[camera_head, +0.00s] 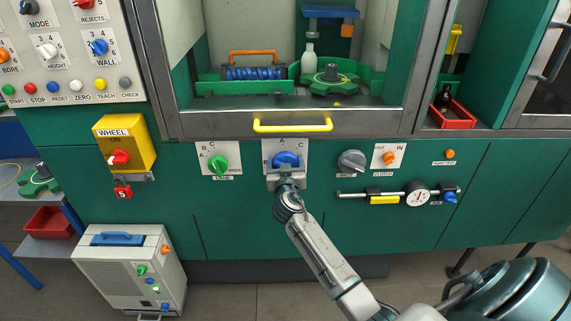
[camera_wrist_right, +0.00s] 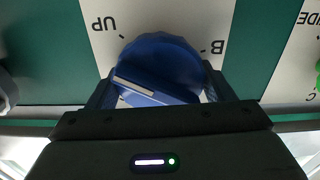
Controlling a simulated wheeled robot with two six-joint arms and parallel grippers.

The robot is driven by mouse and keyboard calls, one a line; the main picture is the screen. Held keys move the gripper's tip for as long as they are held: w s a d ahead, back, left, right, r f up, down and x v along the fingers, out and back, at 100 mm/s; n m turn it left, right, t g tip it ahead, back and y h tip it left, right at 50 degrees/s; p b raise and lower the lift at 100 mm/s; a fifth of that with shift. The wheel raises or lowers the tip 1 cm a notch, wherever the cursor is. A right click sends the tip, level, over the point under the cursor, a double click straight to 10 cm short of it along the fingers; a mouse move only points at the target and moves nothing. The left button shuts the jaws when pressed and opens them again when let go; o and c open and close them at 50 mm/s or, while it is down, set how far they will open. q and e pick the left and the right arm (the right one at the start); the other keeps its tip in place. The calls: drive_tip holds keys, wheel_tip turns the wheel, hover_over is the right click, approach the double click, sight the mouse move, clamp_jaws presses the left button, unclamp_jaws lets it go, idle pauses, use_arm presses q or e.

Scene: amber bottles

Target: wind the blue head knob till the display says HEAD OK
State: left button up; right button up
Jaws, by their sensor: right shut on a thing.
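The blue head knob (camera_head: 286,159) sits on a white plate on the green machine front, below the yellow door handle. My right gripper (camera_head: 285,176) reaches up from below and is shut on the knob. In the right wrist view the knob (camera_wrist_right: 160,65) is large, with a pale pointer bar slanting across its grip. The dark fingers of my right gripper (camera_wrist_right: 160,98) flank it on both sides. Upside-down letters "UP" and "B" show on the plate beside it. No display reading HEAD OK is visible. My left gripper is out of view.
A green knob (camera_head: 218,164) is to the left; a grey knob (camera_head: 352,161) and an orange knob (camera_head: 389,158) are to the right. A gauge (camera_head: 417,194) on a rail sits lower right. A yellow WHEEL box (camera_head: 124,144) projects at the left. A grey cabinet (camera_head: 130,275) stands on the floor.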

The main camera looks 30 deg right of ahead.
drive_tip(key=shift+f+n+b, duration=0.15)
drive_tip(key=shift+n+b, duration=0.2)
drive_tip(key=shift+n, duration=0.85)
drive_tip(key=n, duration=0.3)
drive_tip(key=shift+a+n, duration=0.15)
drive_tip(key=shift+n, duration=1.35)
drive_tip(key=shift+w+n, duration=0.1)
drive_tip(key=shift+n, duration=1.5)
drive_tip(key=shift+f, duration=0.1)
drive_tip(key=o, duration=1)
